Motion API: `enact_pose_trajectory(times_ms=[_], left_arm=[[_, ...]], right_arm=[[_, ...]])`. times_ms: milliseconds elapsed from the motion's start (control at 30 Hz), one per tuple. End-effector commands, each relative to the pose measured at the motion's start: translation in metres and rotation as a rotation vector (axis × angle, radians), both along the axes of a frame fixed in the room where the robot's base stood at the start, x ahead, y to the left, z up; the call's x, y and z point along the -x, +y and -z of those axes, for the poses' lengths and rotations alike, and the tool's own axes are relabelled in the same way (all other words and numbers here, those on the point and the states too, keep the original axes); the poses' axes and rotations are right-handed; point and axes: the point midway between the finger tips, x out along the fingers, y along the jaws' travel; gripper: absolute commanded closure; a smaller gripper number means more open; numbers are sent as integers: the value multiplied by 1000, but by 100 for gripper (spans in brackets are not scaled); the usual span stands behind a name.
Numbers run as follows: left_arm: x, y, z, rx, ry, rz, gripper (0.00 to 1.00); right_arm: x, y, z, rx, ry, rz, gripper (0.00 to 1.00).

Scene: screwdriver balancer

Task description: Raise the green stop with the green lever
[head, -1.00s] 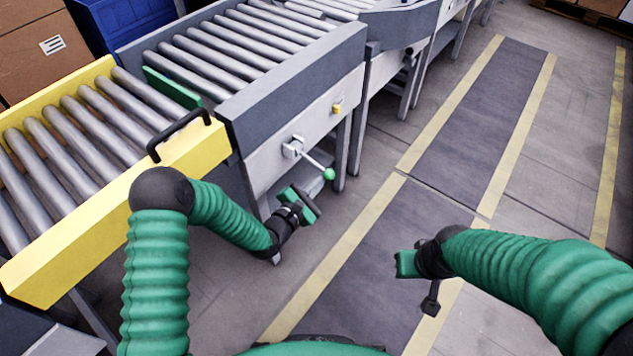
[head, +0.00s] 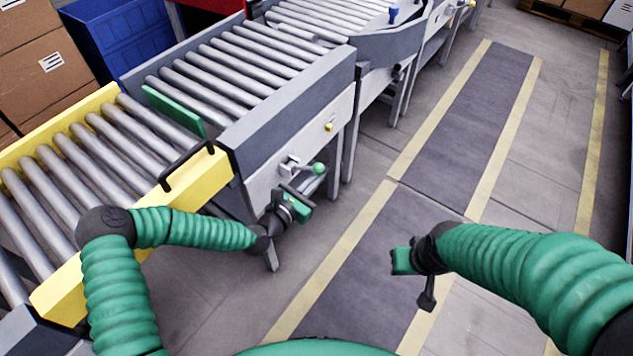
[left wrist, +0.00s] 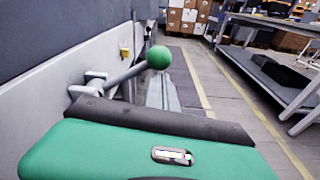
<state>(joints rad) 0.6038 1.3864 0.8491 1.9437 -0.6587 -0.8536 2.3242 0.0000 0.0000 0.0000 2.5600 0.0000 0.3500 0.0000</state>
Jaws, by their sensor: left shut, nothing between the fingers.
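The green stop (head: 174,111) is a flat plate standing up across the rollers, between the yellow-framed section and the grey conveyor. The green lever is a thin rod on a bracket on the light side panel, ending in a green ball knob (head: 318,168). It points outward and slightly upward; the knob also shows in the left wrist view (left wrist: 159,57). My left gripper (head: 300,196) is shut and empty, just under the lever; whether it touches the rod is unclear. My right gripper (head: 404,260) hangs over the floor, away from the conveyor, its jaws unclear.
The yellow section (head: 205,176) with a black handle (head: 186,163) lies beside my left arm. A small yellow knob (head: 329,126) sits on the side panel beyond the lever. Conveyor legs stand below. The marked floor lane (head: 455,130) to the right is clear.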

Motion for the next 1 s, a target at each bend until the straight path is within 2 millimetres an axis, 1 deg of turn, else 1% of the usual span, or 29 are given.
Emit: enact_pose_trajectory(times_ms=[200, 767, 867, 967, 1000], left_arm=[[-1, 2, -6, -1, 1, 0, 100], [-3, 3, -10, 0, -6, -2, 100], [1, 6, -12, 0, -6, -3, 100], [12, 15, -14, 1, -5, -4, 100], [19, 19, -16, 1, -5, -3, 100]], right_arm=[[0, 0, -5, 0, 0, 0, 100], [0, 0, -5, 0, 0, 0, 100], [0, 0, -7, 0, 0, 0, 100], [0, 0, -11, 0, 0, 0, 100], [0, 0, -13, 0, 0, 0, 100]])
